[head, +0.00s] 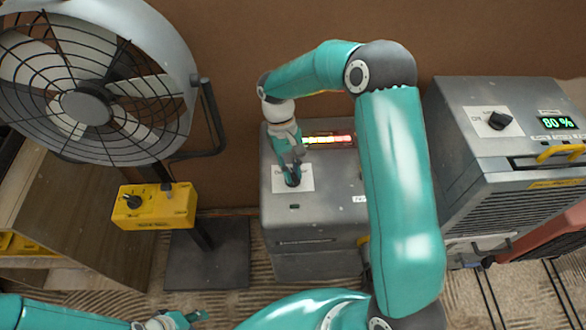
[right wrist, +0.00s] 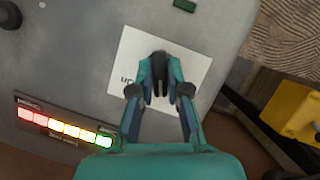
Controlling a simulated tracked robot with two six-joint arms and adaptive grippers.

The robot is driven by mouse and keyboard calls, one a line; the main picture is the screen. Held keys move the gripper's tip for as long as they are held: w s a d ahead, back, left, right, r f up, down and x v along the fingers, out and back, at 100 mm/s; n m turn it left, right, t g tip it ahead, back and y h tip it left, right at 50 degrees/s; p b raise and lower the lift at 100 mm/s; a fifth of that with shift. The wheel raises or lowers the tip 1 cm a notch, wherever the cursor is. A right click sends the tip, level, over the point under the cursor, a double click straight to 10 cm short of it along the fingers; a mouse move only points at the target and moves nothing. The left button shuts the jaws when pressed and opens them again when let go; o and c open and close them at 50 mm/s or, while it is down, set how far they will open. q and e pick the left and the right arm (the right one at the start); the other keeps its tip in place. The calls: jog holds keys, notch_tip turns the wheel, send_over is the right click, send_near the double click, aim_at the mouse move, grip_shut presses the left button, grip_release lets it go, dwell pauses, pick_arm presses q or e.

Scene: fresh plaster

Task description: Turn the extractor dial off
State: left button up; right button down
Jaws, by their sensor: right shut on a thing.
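A grey machine (head: 315,215) stands in the middle of the head view. A black dial (right wrist: 158,62) sits on a white label (right wrist: 128,58) on its top. My right gripper (head: 293,178) reaches down to this dial from above. In the right wrist view its two fingers (right wrist: 159,88) are closed on either side of the dial. The label's lettering is mostly hidden, so I cannot read the dial's setting. A lit bar of red, yellow and green lights (head: 328,140) is beside the label. My left gripper (head: 182,320) shows only partly at the bottom edge.
A large fan (head: 88,100) with a yellow control box (head: 153,205) stands at the left. Another grey machine (head: 500,150) at the right has its own black dial (head: 499,120) and a green 80 % display (head: 556,122). A brown wall is close behind.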

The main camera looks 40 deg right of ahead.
jog(key=shift+n+h, duration=0.9)
jog(key=shift+n, duration=1.4)
jog(key=c, duration=1.1)
grip_release()
jog(key=shift+a, duration=0.1)
jog(key=shift+c, duration=0.2)
jog(key=shift+r, duration=0.1)
jog(key=v, duration=1.1)
jog(key=shift+r, duration=0.35)
jog(key=shift+a, duration=0.1)
